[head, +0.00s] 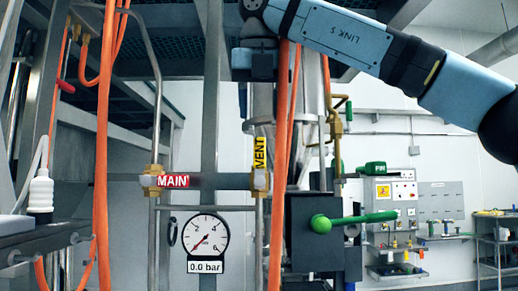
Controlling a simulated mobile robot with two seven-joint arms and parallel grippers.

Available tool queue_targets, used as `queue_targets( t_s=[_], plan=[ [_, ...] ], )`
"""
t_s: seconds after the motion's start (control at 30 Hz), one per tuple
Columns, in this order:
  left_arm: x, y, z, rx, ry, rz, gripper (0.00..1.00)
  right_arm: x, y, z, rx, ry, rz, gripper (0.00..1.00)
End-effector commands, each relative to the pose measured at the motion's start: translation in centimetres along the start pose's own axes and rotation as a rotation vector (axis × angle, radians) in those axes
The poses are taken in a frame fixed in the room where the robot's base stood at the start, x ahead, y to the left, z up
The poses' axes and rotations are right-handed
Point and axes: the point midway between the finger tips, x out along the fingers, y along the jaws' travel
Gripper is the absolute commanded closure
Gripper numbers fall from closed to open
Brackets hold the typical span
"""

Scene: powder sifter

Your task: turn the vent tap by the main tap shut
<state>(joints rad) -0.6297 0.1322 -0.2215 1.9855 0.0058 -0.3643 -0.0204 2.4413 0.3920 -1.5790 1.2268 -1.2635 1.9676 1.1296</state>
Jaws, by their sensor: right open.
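A red MAIN label (173,181) sits beside a brass fitting (152,181) on a vertical steel pipe. A yellow VENT label (260,152) stands upright to its right, just above a pale fitting (260,181) on the same horizontal pipe. I cannot make out a tap handle at either label clearly. My right gripper (254,76) is at the top centre, above the VENT label and apart from it. It is open, and its fingers are small and partly lost against the dark structure. My left gripper is out of view.
A pressure gauge (206,234) reads 0.0 bar below the pipe. Orange hoses (277,220) hang close to the VENT fitting. A green lever (355,220) sticks out from a dark box (312,255) at right. A white bottle (40,193) stands at left.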

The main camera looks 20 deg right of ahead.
Motion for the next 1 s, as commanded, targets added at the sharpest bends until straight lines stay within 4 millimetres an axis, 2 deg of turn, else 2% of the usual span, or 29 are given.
queue_targets(
  t_s=[0.03,0.2,0.4,0.77,0.8,1.0],
  plan=[
    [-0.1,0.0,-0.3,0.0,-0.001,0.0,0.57,1.1,-0.1,0.1,0.0,0.003,-0.004,0.51],
    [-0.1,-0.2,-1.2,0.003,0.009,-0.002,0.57,4.4,-0.1,0.1,0.0,0.003,-0.002,0.51],
    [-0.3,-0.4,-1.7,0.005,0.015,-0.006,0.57,6.7,0.0,0.1,0.0,0.001,0.0,0.51],
    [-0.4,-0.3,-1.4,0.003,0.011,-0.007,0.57,7.4,0.0,0.0,0.0,0.001,0.0,0.51],
    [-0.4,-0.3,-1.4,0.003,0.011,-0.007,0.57,7.4,0.0,0.0,0.0,0.001,0.0,0.53],
    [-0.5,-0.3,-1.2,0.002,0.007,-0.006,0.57,7.4,0.0,0.0,0.0,0.001,0.0,0.99]
  ],
)
